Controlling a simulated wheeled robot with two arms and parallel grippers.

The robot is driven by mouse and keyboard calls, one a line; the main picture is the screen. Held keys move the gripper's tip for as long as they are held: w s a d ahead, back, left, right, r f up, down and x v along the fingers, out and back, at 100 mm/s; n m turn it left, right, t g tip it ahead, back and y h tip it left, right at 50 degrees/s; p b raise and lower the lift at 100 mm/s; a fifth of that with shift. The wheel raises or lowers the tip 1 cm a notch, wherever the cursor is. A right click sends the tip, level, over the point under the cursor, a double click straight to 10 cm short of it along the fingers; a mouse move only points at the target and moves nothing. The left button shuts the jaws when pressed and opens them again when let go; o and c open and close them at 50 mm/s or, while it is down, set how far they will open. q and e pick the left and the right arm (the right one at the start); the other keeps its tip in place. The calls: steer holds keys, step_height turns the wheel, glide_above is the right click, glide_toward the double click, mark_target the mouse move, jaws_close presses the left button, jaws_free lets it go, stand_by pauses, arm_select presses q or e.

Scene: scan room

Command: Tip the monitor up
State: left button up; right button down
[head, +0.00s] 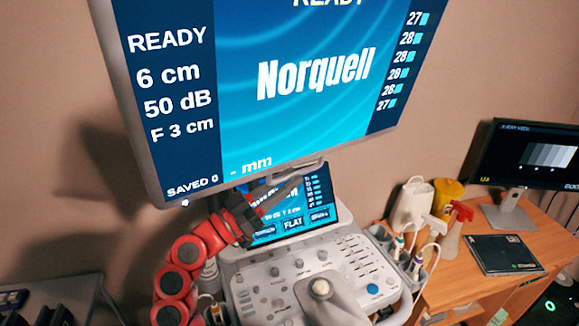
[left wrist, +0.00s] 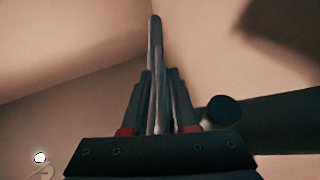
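The monitor (head: 270,85) is a large grey-framed screen showing "Norquell" and "READY", at the top of the head view. It leans, and its upper part is out of the picture. A pale handle bar (head: 318,169) runs below its lower edge. My left gripper (head: 295,183), on a red and black arm, is at this bar under the monitor. In the left wrist view its fingers (left wrist: 160,90) stand close together with thin grey bars between them. I cannot tell whether they clamp the bar or only surround it. My right gripper is not in view.
Below is the console (head: 310,275) with a small touchscreen (head: 290,208), knobs and a probe in front. At right, an orange desk (head: 475,285) holds a second screen (head: 528,153), a spray bottle (head: 455,230), a yellow tub (head: 447,195) and a dark tablet (head: 505,254).

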arm_select(q)
steer(key=shift+w+d+r, duration=0.2)
steer(key=shift+w+d, duration=0.05)
steer(key=shift+d, duration=0.15)
steer(key=shift+c, duration=0.2)
jaws_close()
stand_by(1.0)
